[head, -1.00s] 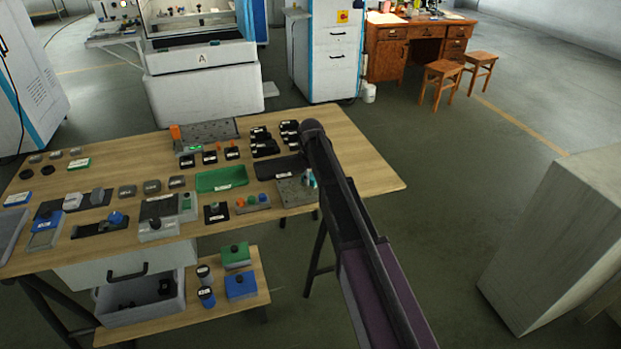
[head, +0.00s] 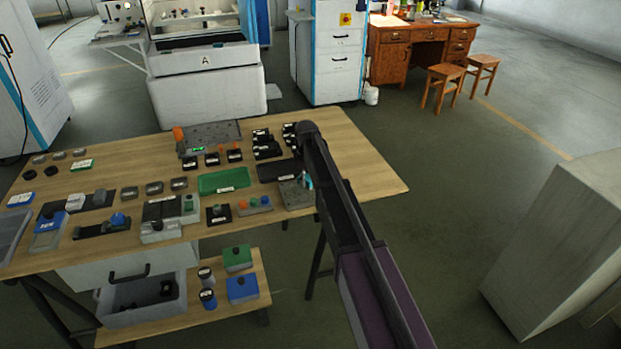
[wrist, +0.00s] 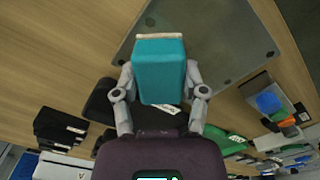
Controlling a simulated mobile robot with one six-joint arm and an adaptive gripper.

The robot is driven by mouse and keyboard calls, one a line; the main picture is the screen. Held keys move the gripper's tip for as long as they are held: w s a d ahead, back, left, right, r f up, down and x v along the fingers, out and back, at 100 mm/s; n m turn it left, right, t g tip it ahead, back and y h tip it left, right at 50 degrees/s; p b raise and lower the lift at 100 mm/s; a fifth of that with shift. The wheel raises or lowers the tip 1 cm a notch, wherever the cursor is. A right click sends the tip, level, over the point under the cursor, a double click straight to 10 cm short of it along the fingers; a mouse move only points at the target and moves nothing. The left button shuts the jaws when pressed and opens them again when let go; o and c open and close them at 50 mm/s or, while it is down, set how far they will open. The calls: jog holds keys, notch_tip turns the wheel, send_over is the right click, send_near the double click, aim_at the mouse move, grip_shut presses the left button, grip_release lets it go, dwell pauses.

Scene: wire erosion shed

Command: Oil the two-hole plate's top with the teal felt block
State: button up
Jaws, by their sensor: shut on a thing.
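The teal felt block (wrist: 160,62) is held between the two grey fingers of my gripper (wrist: 160,84), with a pale layer along its far edge. A small bit of the block (head: 309,182) shows beside my arm in the head view. The grey plate (wrist: 222,38) lies beyond the block in the wrist view, with dark spots near its edges. In the head view the plate (head: 291,196) lies at the table's right front, partly hidden by my arm. The block is over or close to the plate; I cannot tell whether they touch.
A dark tray (head: 270,172) and a green tray (head: 223,181) lie left of and behind the plate. A stand with coloured knobs (head: 255,207) is left of it. Several black labelled blocks (head: 266,146) stand behind. The wooden table's right end (head: 375,175) is bare.

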aim_at(296, 188)
jog(key=shift+s+a, duration=0.2)
jog(key=shift+a, duration=0.4)
jog(key=shift+s+a, duration=0.2)
jog(key=shift+a, duration=0.55)
jog(key=shift+s+a, duration=0.15)
jog(key=shift+a, duration=0.55)
jog(key=shift+s+a, duration=0.25)
jog(key=shift+a, duration=0.5)
jog(key=shift+s+a, duration=0.2)
jog(key=shift+a, duration=0.5)
jog(key=shift+w+d, duration=0.1)
jog(key=shift+w+d, duration=0.15)
jog(key=shift+d, duration=0.55)
jog(key=shift+w+d, duration=0.15)
jog(key=shift+d, duration=0.5)
jog(key=shift+d, duration=0.15)
